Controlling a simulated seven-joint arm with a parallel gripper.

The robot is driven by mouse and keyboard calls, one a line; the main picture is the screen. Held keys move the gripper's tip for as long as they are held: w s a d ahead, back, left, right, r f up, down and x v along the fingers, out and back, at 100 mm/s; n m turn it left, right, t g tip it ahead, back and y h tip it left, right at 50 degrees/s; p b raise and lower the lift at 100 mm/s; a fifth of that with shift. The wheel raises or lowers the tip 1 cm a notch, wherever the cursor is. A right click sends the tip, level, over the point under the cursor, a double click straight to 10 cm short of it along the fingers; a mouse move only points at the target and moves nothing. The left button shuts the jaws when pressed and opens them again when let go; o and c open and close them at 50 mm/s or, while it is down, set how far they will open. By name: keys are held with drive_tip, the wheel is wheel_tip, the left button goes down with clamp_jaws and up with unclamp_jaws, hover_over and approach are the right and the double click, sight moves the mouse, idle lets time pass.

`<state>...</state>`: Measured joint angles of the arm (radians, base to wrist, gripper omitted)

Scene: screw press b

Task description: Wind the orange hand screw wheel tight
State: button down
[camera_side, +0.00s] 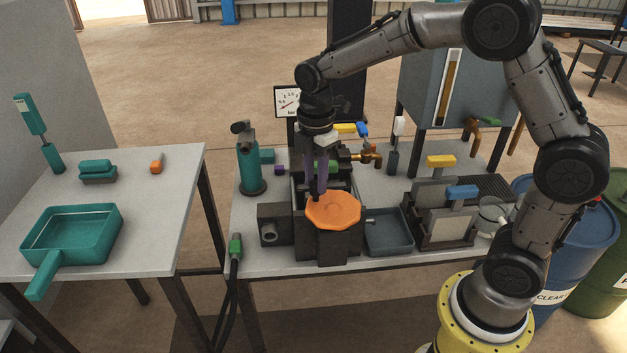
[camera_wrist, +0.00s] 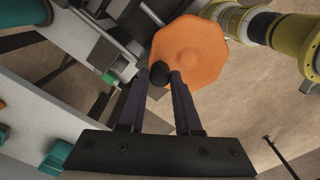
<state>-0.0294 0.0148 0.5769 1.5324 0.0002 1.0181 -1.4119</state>
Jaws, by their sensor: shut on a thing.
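The orange hand screw wheel (camera_side: 335,212) is a flat, many-sided disc at the front of the dark press (camera_side: 330,245) on the bench. It also shows in the wrist view (camera_wrist: 195,50), with a black round knob (camera_wrist: 160,73) near its rim. My gripper (camera_side: 317,192) points down at the wheel's left rear edge. In the wrist view its two purple fingers (camera_wrist: 160,80) stand on either side of the knob and are shut on it. The screw below the wheel is hidden.
A grey tray (camera_side: 388,232) stands right of the press, with a plate stand with yellow and blue handles (camera_side: 445,212) beyond it. A teal cylinder (camera_side: 250,165) and brass valve (camera_side: 368,157) stand behind. A pressure gauge (camera_side: 288,102) is at the back.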

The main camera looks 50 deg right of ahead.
sight(346, 196)
drive_tip(key=m, duration=0.2)
drive_tip(key=d+m, duration=0.1)
drive_tip(key=m, duration=0.1)
drive_tip(key=d+m, duration=0.1)
drive_tip(key=shift+s+d+m, duration=0.1)
drive_tip(key=shift+s+m, duration=0.05)
drive_tip(key=shift+m, duration=0.25)
drive_tip(key=m, duration=0.1)
drive_tip(key=d+m, duration=0.1)
drive_tip(key=m, duration=0.1)
drive_tip(key=s+m, duration=0.1)
drive_tip(key=shift+d, duration=0.25)
drive_tip(key=m, duration=0.2)
drive_tip(key=s+m, duration=0.1)
drive_tip(key=m, duration=0.1)
drive_tip(key=d+m, duration=0.1)
drive_tip(key=shift+s+d+r+m, duration=0.1)
drive_tip(key=shift+s+m, duration=0.2)
drive_tip(key=shift+m, duration=0.1)
drive_tip(key=shift+s+d+m, duration=0.1)
drive_tip(key=shift+s+m, duration=0.35)
drive_tip(key=shift+m, duration=0.7)
drive_tip(key=shift+s+m, duration=0.4)
drive_tip(key=shift+m, duration=0.75)
drive_tip(key=c, duration=0.6)
unclamp_jaws()
wheel_tip(346, 196, up, 14)
